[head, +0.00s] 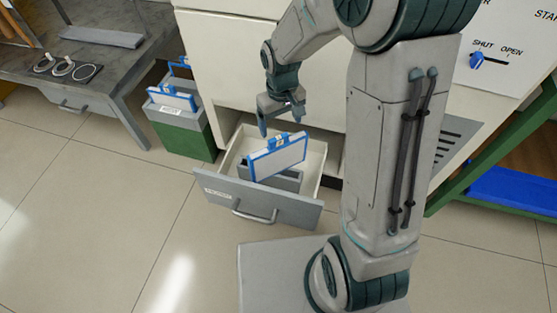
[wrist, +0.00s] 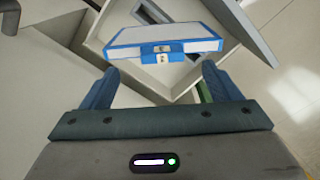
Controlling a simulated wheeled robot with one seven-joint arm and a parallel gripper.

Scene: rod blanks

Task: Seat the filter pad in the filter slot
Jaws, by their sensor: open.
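The filter pad (head: 278,158), white with a blue frame and a blue tab on top, is in the open drawer (head: 264,201). It sits tilted at a grey holder (head: 287,180), which I take to be the filter slot; its lower edge overlaps the holder, and I cannot tell whether it is inside. The pad also shows in the wrist view (wrist: 165,35), ahead of the fingertips, tab towards me. My gripper (head: 281,124) is open and empty just above the pad, its fingers (wrist: 160,80) wide apart and clear of the tab.
A grey and green bin (head: 182,126) holding more blue-framed pads stands left of the drawer. A grey bench (head: 108,68) is at far left. A panel with a blue SHUT/OPEN knob (head: 477,61) is at upper right. The floor before the drawer is mostly clear.

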